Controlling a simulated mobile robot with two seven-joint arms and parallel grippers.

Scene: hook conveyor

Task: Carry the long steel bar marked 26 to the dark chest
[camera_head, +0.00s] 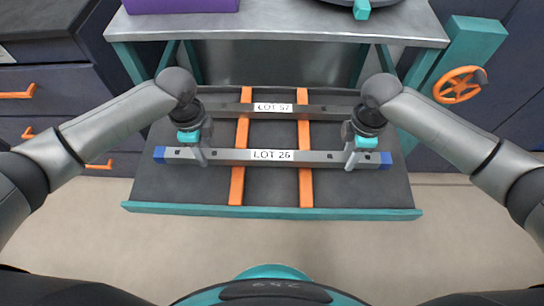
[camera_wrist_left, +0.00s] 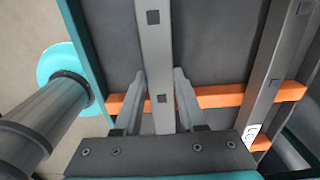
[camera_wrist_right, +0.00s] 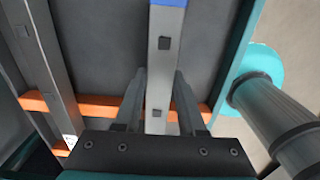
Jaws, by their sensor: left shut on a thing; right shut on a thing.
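The long steel bar marked LOT 26 (camera_head: 228,156) has blue ends and lies level across two orange strips over a dark tray. My left gripper (camera_head: 199,158) is shut on it near its left end. My right gripper (camera_head: 352,160) is shut on it near its right end. The bar runs between the fingers in the left wrist view (camera_wrist_left: 158,60) and in the right wrist view (camera_wrist_right: 160,75). I cannot tell whether it touches the strips. A dark chest with drawers and orange handles (camera_head: 60,105) stands at the left; whether it is the task's chest is unclear.
A second, darker bar marked LOT 57 (camera_head: 325,110) lies just behind, parallel. The orange strips (camera_head: 237,185) cross the teal-edged tray (camera_head: 170,195). A grey table (camera_head: 290,28) with a purple box (camera_head: 180,5) is behind. An orange handwheel (camera_head: 456,86) is at right.

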